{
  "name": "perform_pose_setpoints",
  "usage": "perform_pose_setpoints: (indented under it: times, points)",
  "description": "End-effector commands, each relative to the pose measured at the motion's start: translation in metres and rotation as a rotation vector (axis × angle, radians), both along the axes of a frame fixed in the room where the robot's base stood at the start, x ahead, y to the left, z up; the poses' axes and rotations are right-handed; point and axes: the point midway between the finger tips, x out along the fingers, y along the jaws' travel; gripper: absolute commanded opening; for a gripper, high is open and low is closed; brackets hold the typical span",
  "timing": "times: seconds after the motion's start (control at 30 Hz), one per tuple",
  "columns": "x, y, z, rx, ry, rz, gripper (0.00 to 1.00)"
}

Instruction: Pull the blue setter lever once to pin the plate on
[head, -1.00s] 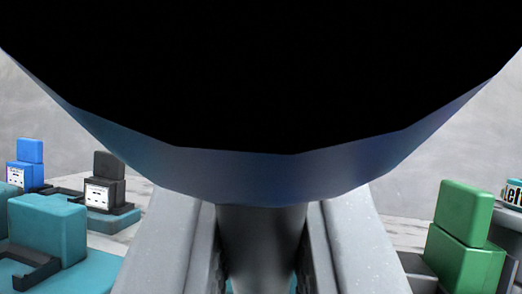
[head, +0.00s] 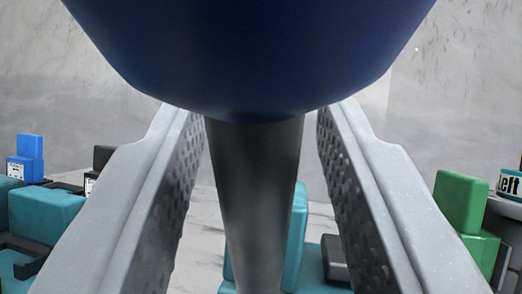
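The blue setter lever shows large and close, with a dark blue knob (head: 255,60) at the top of the frame and a grey shaft (head: 257,200) running down from it. My gripper (head: 260,115) is open, with one grey, studded finger on each side of the shaft. A gap shows between the shaft and each finger, so neither appears to touch it. The knob sits above and between the fingertips and hides what is behind it. I cannot make out the plate.
At the left stand a blue block (head: 29,147), a teal block (head: 47,215) and a partly hidden black block (head: 103,156). A teal part (head: 296,235) is behind the shaft. At the right are a green block (head: 461,203) and a labelled can (head: 510,185).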

Motion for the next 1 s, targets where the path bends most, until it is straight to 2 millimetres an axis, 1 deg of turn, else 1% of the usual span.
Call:
perform_pose_setpoints:
  times: [0.07, 0.27, 0.5, 0.6, 0.77, 1.0]
  points:
    - [-0.005, 0.000, -0.005, 0.000, 0.007, 0.000, 0.35]
    - [-0.031, 0.000, -0.003, -0.001, 0.004, 0.001, 0.35]
    - [-0.065, -0.003, -0.004, 0.000, 0.007, 0.001, 0.35]
    - [-0.080, -0.004, -0.002, 0.001, 0.001, 0.002, 0.35]
    - [-0.104, -0.005, -0.005, -0.001, 0.003, 0.000, 0.35]
    - [-0.119, -0.005, -0.005, -0.001, 0.000, 0.003, 0.35]
